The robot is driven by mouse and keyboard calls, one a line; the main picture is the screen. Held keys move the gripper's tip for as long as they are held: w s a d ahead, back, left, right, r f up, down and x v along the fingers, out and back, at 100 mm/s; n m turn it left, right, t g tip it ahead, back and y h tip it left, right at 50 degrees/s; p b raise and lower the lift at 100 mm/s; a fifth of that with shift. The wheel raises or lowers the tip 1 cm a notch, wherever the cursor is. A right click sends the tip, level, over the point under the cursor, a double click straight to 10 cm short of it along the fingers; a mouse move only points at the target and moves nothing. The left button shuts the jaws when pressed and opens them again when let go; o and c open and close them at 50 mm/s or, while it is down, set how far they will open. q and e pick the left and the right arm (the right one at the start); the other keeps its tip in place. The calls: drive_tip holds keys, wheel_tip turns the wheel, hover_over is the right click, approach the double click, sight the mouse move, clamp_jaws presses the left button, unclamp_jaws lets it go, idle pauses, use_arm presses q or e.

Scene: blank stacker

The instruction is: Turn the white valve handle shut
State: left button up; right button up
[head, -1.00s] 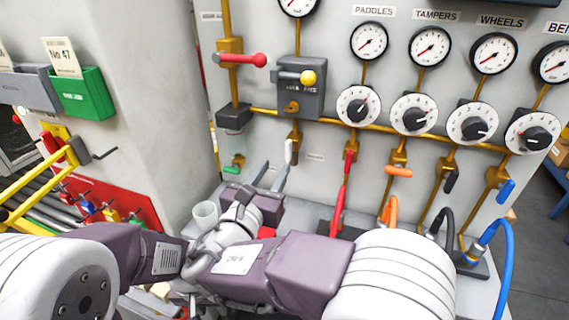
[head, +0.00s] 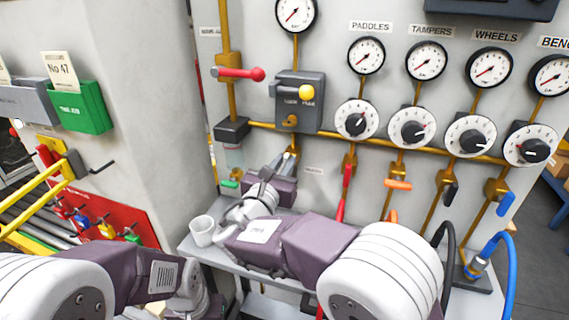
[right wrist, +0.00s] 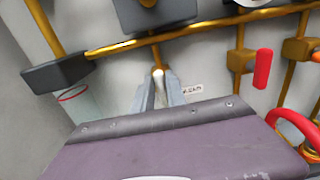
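The white valve handle (right wrist: 159,88) hangs below its brass fitting on the wall panel and shows between the fingertips in the right wrist view. In the head view it is largely hidden by the gripper. My right gripper (head: 283,163) is up at this handle, with one grey finger on each side; the fingers also show in the right wrist view (right wrist: 160,97). I cannot tell whether the fingers press on the handle or leave a small gap.
A red handle (head: 346,186), an orange handle (head: 397,184) and a blue handle (head: 505,204) are to the right. A red lever (head: 240,73) and a yellow-knobbed box (head: 299,104) are above.

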clamp_jaws()
drive_tip(key=shift+s+d+f+m+b, duration=0.1)
drive_tip(key=shift+d+f+m+b, duration=0.2)
drive_tip(key=shift+m+b, duration=2.95)
drive_tip(key=shift+s+d+f+m+b, duration=0.15)
drive_tip(key=shift+f+m+b, duration=0.15)
drive_tip(key=shift+m+b, duration=2.9)
drive_tip(key=shift+d+f+m+b, duration=0.3)
drive_tip(key=shift+m+b, duration=2.25)
drive_tip(key=shift+b, duration=1.35)
drive_tip(key=shift+r, duration=0.1)
